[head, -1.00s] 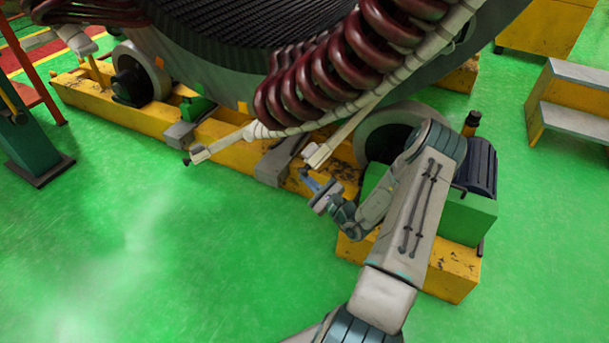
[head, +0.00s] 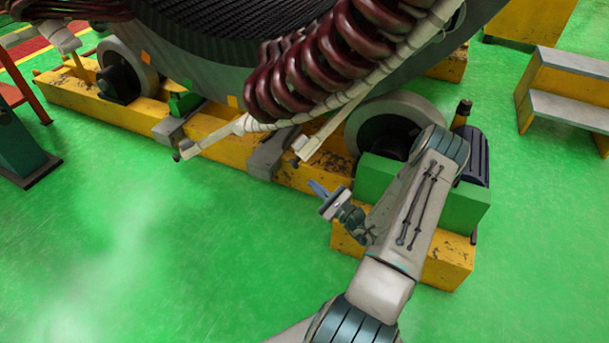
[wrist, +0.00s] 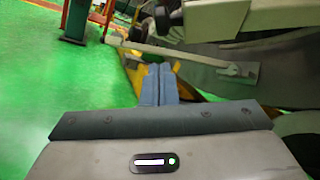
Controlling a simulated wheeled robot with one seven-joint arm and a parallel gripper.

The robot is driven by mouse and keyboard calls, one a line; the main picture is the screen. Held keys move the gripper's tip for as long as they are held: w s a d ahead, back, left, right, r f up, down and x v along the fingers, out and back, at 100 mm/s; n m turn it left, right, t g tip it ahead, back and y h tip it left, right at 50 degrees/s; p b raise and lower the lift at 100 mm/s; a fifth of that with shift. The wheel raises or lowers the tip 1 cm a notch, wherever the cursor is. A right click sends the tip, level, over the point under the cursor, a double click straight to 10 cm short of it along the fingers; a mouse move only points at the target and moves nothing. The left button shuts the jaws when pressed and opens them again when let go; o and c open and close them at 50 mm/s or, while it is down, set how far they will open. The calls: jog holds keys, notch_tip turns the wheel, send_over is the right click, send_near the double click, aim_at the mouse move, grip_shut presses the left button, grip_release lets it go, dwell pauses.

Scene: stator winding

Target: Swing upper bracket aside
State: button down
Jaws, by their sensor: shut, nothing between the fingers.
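Two pale bracket arms stick out below the dark red coils in the head view. The left one (head: 215,137) reaches out to the left over the yellow base. The right one (head: 318,142) is shorter and ends above the base; I cannot tell which is the upper bracket. My gripper (head: 315,186) is below and slightly right of the right bracket's end, apart from it and empty. In the wrist view my gripper's blue fingers (wrist: 160,69) are together. A pale bar (wrist: 175,52) with an end plate crosses just beyond their tips; contact is not visible.
The large stator ring (head: 190,65) rests over rollers (head: 395,125) on a yellow base (head: 80,98). A green motor block (head: 385,185) stands close behind my arm. Yellow steps (head: 560,95) are at right. The green floor at left front is clear.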

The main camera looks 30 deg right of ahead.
jog(key=shift+v, duration=1.6)
